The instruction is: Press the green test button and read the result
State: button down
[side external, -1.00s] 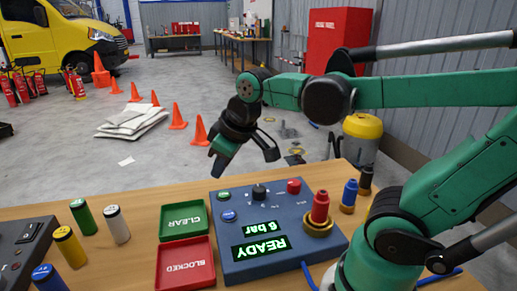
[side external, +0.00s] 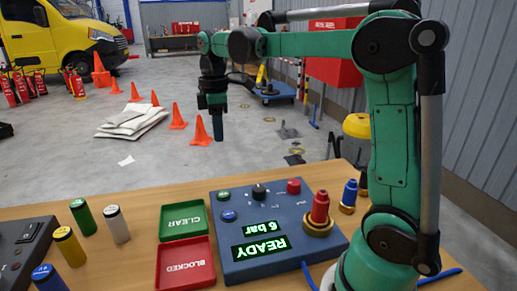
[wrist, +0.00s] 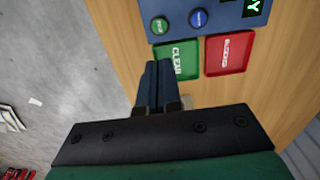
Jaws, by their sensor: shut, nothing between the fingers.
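The blue test box (side external: 262,262) lies on the wooden table, with lit displays reading "READY" and "6 bar". The green button (side external: 223,195) is at its far left corner, and it also shows in the wrist view (wrist: 159,25). A blue button (side external: 229,216) is beside it, with a black knob (side external: 259,191) and a red button (side external: 293,186) on the same face. A red nozzle piece (side external: 320,207) stands in a brass ring on the box. My gripper (side external: 218,138) is shut and empty, pointing down, high above and beyond the box's far edge.
A green CLEAR tray (side external: 207,232) and a red BLOCKED tray (side external: 212,279) sit left of the box. Several coloured cylinders, such as a white one (side external: 118,226), stand further left. A blue-and-brass fitting (side external: 349,194) stands at right. The air around my gripper is free.

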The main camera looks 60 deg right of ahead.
aim_at(223, 194)
notch_tip(223, 194, down, 14)
jog(key=shift+f, duration=0.1)
dwell(0.5)
jog(key=shift+f, duration=0.85)
jog(key=shift+r, duration=0.15)
jog(key=shift+r, duration=4.35)
